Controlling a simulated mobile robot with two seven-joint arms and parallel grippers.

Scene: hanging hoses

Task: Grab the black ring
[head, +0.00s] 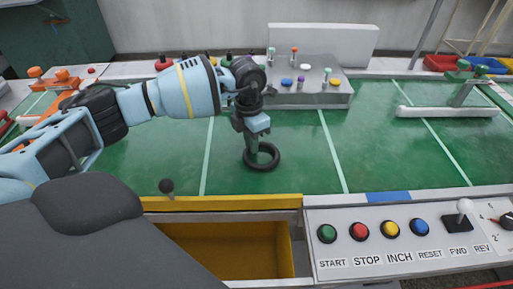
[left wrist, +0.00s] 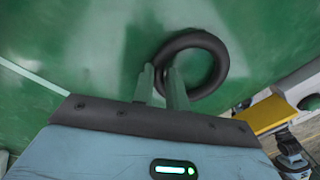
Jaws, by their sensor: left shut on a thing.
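The black ring (head: 262,166) shows in the head view on the green surface, right under my left gripper (head: 251,148). In the left wrist view the black ring (left wrist: 220,66) lies beyond the fingertips of my left gripper (left wrist: 162,75). One finger overlaps the ring's near left side. The fingers are close together and shut on the ring's rim; the fingers hide part of that rim. Whether the ring is lifted at all I cannot tell. My right gripper is in neither view.
A control panel (head: 400,262) with several coloured buttons stands at the front right. A yellow tray (head: 225,204) is at the front edge. A grey box (head: 310,98) with knobs stands behind the ring. A white bar (head: 447,112) lies at right. The green surface around the ring is clear.

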